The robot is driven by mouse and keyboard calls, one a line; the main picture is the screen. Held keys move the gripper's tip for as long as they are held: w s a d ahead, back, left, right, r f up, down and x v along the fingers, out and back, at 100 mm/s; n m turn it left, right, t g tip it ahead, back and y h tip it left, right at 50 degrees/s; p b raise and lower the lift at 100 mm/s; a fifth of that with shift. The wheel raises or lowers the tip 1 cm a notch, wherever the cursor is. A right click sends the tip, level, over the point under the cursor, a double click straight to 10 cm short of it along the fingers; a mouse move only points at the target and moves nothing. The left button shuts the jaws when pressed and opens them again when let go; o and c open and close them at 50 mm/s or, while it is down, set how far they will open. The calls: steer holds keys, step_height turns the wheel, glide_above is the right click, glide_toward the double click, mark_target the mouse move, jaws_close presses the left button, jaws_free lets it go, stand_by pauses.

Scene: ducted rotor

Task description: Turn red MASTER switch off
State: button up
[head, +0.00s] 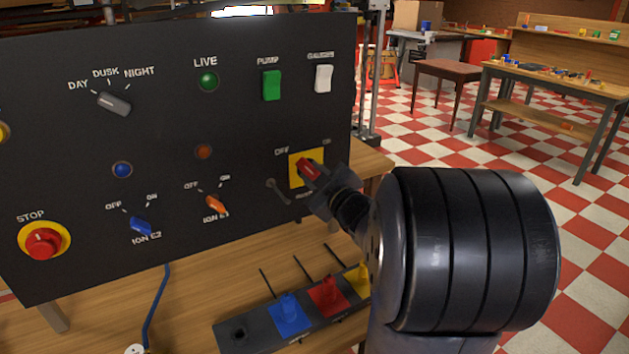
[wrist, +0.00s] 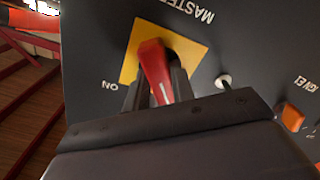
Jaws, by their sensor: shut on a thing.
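The red MASTER switch (head: 307,167) sits on a yellow plate (head: 294,179) at the right side of the black panel, with OFF marked at its upper left and ON at its upper right. My gripper (head: 318,182) is at the switch, shut on its red handle. In the wrist view, the red handle (wrist: 153,65) stands between my dark fingers (wrist: 157,92), in front of the yellow plate (wrist: 188,52). The ON and MASTER labels show there. In the head view, the handle's visible end leans to the upper left; my gripper hides the rest.
A small toggle (head: 278,190) is close to the left of my gripper, and the orange ION E1 knob (head: 215,204) is farther left. Below, a dark block (head: 252,327) with blue, red and yellow parts stands on the wooden table.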

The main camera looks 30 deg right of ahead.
steer(key=shift+n+b, duration=0.35)
steer(key=shift+n, duration=0.35)
steer(key=o, duration=1)
steer(key=s, duration=1.1)
steer(key=shift+d+p, duration=0.15)
steer(key=shift+p, duration=0.15)
steer(key=shift+w, duration=0.1)
